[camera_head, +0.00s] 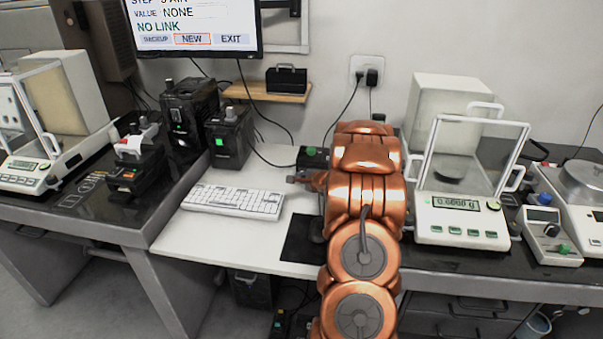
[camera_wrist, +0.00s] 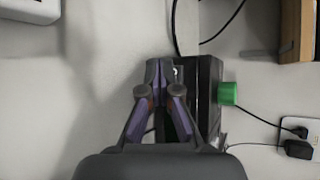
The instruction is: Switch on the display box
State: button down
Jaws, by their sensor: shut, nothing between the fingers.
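A small black box (camera_head: 313,157) with a green knob sits at the back of the white desk, close to my gripper. It looks like the display box, though I see no label that says so. In the wrist view the black box (camera_wrist: 205,85) lies just right of my fingertips, its green knob (camera_wrist: 228,93) on the far right side. My gripper (camera_wrist: 158,68) is shut and empty, its tips beside or over the box's left edge; I cannot tell if they touch it. In the head view my gripper (camera_head: 292,179) points left, and my arm hides part of the desk.
A white keyboard (camera_head: 233,201) lies left of my gripper. Black units with green lights (camera_head: 230,135) stand behind it. A monitor (camera_head: 193,25) reads NO LINK. A glass-shielded balance (camera_head: 462,215) stands close on the right. Cables run to a wall socket (camera_head: 368,72).

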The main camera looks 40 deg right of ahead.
jog(key=shift+w+d+p, duration=0.35)
jog(key=shift+d+p, duration=0.1)
jog(key=shift+p, duration=1.25)
dwell(0.5)
jog(key=shift+s+a+p, duration=0.35)
jog(key=shift+a+p, duration=0.05)
jog(key=shift+a, duration=0.05)
dwell(0.4)
jog(key=shift+s+a+b, duration=0.25)
jog(key=shift+s+a, duration=0.3)
jog(key=shift+a, duration=0.25)
jog(key=shift+s+a+b, duration=0.25)
jog(key=shift+s+a, duration=0.35)
jog(key=shift+a, duration=0.25)
jog(key=shift+s+a+b, duration=0.25)
jog(key=shift+s+a, duration=0.3)
jog(key=shift+a, duration=0.25)
